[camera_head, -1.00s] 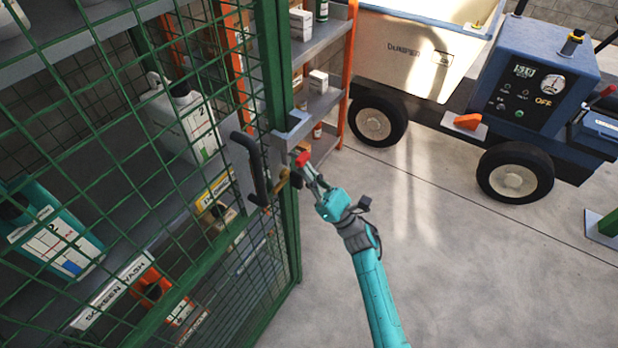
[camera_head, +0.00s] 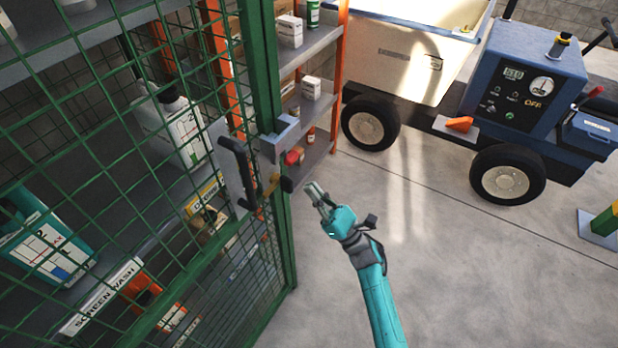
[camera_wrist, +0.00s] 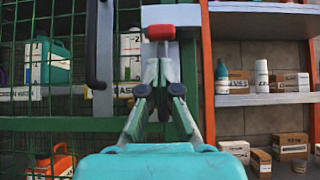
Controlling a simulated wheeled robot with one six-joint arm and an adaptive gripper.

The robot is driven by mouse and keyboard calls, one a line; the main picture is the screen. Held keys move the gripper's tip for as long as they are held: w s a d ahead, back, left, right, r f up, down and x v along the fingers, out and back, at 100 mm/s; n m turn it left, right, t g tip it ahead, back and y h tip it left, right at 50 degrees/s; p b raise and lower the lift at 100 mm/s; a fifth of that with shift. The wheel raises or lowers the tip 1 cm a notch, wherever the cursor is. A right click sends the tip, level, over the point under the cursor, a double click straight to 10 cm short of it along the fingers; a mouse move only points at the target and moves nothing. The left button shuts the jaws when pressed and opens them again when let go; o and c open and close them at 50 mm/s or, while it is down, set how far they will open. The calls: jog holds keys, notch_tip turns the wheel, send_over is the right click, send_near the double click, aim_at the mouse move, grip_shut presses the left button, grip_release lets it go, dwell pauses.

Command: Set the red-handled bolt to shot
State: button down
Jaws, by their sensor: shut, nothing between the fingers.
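The bolt's red handle (camera_head: 293,156) is at the green mesh door's edge, by a grey bracket (camera_head: 280,138) on the post. In the wrist view the red handle (camera_wrist: 160,32) lies across the top of a grey plate, just beyond my fingertips. My gripper (camera_head: 314,188) is shut and empty, below and to the right of the red handle, with a gap between them. It also shows in the wrist view (camera_wrist: 160,68), pointing at the post. The bolt's rod is mostly hidden, so I cannot tell its position.
A black door handle (camera_head: 240,172) and a brass lever (camera_head: 272,186) with a black end are left of my gripper. Orange-framed shelves (camera_head: 320,95) stand behind. A blue cart (camera_head: 525,80) with black wheels is at the back right.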

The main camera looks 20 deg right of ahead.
jog(key=shift+v, duration=1.9)
jog(key=shift+f, duration=0.1)
jog(key=s+a+f+m+h, duration=0.1)
jog(key=s+f+m+h, duration=0.2)
jog(key=s+m+h, duration=0.65)
jog(key=s+a+f+m+h, duration=0.1)
jog(key=s+f+m+h, duration=0.25)
jog(key=s+m, duration=0.95)
jog(key=s+r+m+g+h, duration=0.2)
jog(key=s+r+m+g, duration=0.2)
jog(key=s+m, duration=1.2)
jog(key=m+g, duration=0.3)
jog(key=m, duration=0.2)
jog(key=shift+d+h, duration=0.35)
jog(key=shift+h, duration=0.05)
